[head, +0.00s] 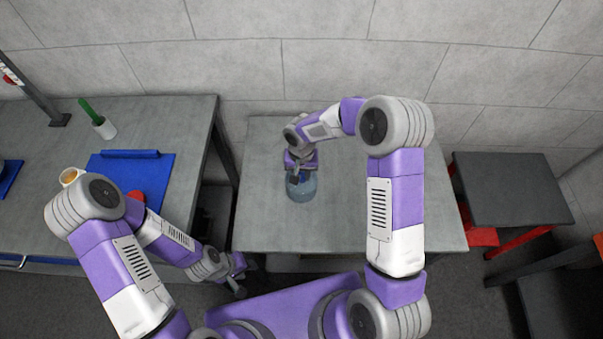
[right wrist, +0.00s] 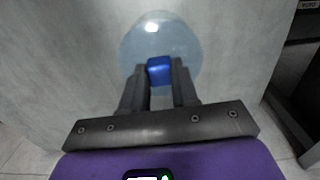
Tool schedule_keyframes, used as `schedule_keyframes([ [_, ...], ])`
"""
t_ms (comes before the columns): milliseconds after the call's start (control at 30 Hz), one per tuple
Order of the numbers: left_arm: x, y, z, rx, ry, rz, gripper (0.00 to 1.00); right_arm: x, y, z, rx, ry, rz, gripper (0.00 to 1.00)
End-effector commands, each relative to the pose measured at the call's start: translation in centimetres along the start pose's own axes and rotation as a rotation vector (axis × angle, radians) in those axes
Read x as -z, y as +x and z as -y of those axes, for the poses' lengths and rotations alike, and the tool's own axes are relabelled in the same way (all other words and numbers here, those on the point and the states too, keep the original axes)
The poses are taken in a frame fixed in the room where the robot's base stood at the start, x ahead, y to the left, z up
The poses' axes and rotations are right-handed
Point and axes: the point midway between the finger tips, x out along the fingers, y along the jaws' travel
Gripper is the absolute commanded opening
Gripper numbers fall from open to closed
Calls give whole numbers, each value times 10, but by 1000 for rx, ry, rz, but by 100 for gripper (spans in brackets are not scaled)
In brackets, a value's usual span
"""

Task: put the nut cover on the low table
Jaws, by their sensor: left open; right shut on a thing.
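The nut cover, a translucent blue-grey dome (head: 301,188) with a blue knob, is at the left part of the grey middle table (head: 390,220). It also shows in the right wrist view (right wrist: 190,45), upright beneath the fingers. My right gripper (head: 294,174) points down and is shut on the blue knob (right wrist: 159,70). I cannot tell whether the cover's rim touches the tabletop. My left gripper (head: 240,284) is open and empty, low beside the front left corner of the middle table.
A workbench (head: 60,145) at the left carries a blue mat (head: 155,175), a white cup with a green handle (head: 104,127), a mug (head: 70,176) and a red round object (head: 136,197). A dark table (head: 510,190) with red parts stands at the right. The middle table is otherwise clear.

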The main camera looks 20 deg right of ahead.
Motion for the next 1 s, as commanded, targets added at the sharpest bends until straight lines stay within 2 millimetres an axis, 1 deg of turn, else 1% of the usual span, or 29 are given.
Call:
schedule_keyframes([
  [167,0,0,0,0,0,0,43,0,-1,0,1,0,-2,0],
  [267,0,3,1,0,0,0,43,0,2,0,0,0,-2,0],
  [300,0,3,1,0,0,0,43,0,2,0,0,0,-1,30],
  [467,0,2,1,0,0,0,43,0,1,0,0,0,-1,54],
  [733,0,2,0,0,0,0,43,0,1,0,0,0,-1,54],
  [833,0,-2,-1,0,0,0,43,0,-3,0,0,0,-1,54],
  [933,0,-4,-2,0,0,0,43,1,-17,0,1,1,-4,54],
  [1000,0,-7,-3,0,0,0,43,1,-32,0,2,0,-5,54],
])
